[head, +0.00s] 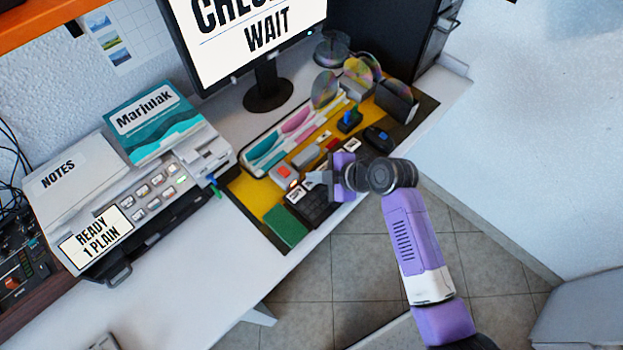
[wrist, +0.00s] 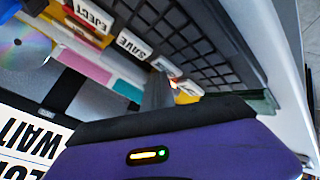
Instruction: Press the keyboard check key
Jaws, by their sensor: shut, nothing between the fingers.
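The dark keyboard (head: 314,209) lies on the yellow mat at the desk's front edge, partly hidden by my gripper. The wrist view shows its black keys (wrist: 200,45) and a row of white labelled keys. Two labels read EJECT (wrist: 88,17) and SAVE (wrist: 132,44). Further white keys (wrist: 178,68) beside my fingers are not readable, so I cannot tell which is the check key. My gripper (head: 312,181) is shut and empty over the labelled keys. Its fingertips (wrist: 158,90) point down at that row. I cannot tell whether they touch a key.
The monitor (head: 267,82) stands behind, showing WAIT under a cut-off line. A printer (head: 150,192) is at left.

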